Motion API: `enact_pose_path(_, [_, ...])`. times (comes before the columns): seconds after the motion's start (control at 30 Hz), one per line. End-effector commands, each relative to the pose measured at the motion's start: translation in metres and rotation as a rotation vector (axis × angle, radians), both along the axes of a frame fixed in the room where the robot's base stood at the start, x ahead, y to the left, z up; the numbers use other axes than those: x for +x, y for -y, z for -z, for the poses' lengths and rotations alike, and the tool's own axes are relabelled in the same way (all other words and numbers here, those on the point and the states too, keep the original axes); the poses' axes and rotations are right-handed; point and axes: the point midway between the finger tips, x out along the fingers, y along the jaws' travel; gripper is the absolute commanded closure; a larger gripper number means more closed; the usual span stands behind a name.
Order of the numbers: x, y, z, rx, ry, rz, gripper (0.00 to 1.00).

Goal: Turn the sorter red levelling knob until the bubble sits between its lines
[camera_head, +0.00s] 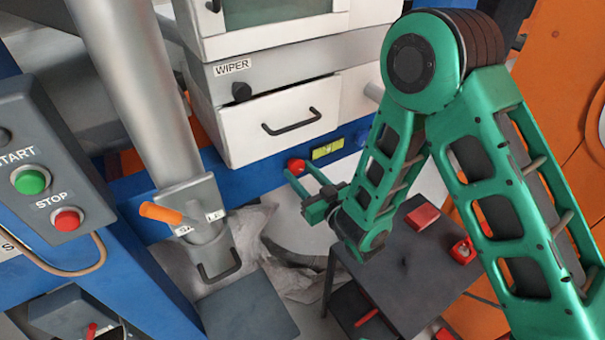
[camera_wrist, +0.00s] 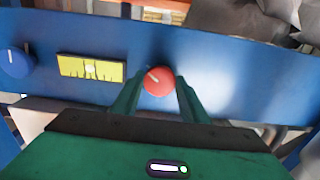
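The red knob (camera_head: 296,166) sits on the blue beam below the white drawer. In the wrist view the red knob (camera_wrist: 158,81) has a pale pointer mark tilted to the upper left. My gripper (camera_head: 298,171) reaches the knob, and in the wrist view its fingertips (camera_wrist: 159,80) lie on either side of it. Whether they touch it is unclear. The yellow-green level vial (camera_wrist: 91,68) is beside the knob and also shows in the head view (camera_head: 327,149). A pale bubble shows near its middle; its exact place between the dark lines is too small to tell.
A blue knob (camera_wrist: 16,62) is on the vial's other side. The white drawer (camera_head: 280,122) with a black handle is above the beam. A dark table (camera_head: 395,275) with red items stands below my arm. An orange-handled pipe (camera_head: 160,213) and a START/STOP box (camera_head: 50,175) are left.

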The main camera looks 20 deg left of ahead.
Motion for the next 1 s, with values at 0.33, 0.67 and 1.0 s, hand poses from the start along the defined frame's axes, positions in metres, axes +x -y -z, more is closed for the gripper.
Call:
enact_pose_path(0.33, [0.0039, 0.0040, 0.0000, -0.066, 0.076, 0.007, 0.82])
enact_pose_path(0.67, [0.0048, 0.0049, 0.0000, -0.071, 0.082, 0.009, 0.42])
enact_pose_path(1.0, [0.0018, 0.0036, 0.0001, -0.069, 0.079, 0.004, 0.42])
